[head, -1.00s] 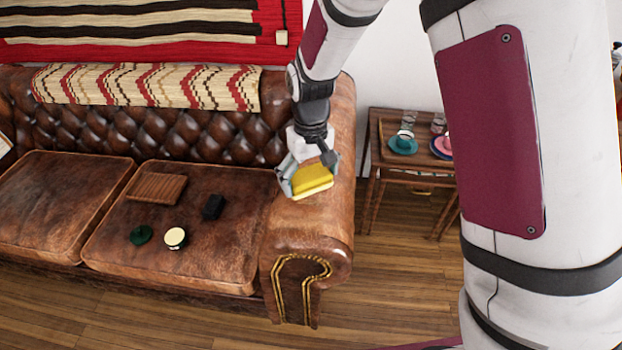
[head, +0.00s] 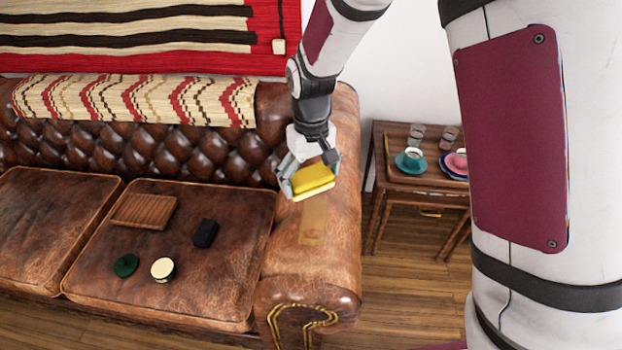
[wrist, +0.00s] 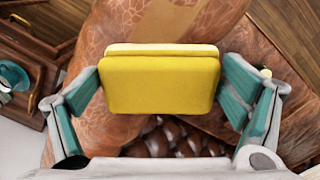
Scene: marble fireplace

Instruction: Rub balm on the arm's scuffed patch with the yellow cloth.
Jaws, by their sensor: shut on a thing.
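The yellow cloth (head: 313,181) is a folded pad with a pale layer, held between the fingers of my gripper (head: 309,185). In the wrist view the cloth (wrist: 158,82) spans the gap between the two teal-lined fingers (wrist: 160,95). The gripper is over the sofa's brown leather arm (head: 330,255). The scuffed patch (head: 313,222), a paler tan strip, shows just in front of the cloth; it also shows at the top of the wrist view (wrist: 165,22). Part of it may be hidden by the cloth. I cannot tell whether the cloth touches the leather.
An open tin with pale contents (head: 162,269), a green lid (head: 126,265), a black block (head: 205,233) and a slatted wooden tray (head: 144,211) lie on the seat cushion. A side table (head: 393,180) with cups and glasses stands right of the sofa arm.

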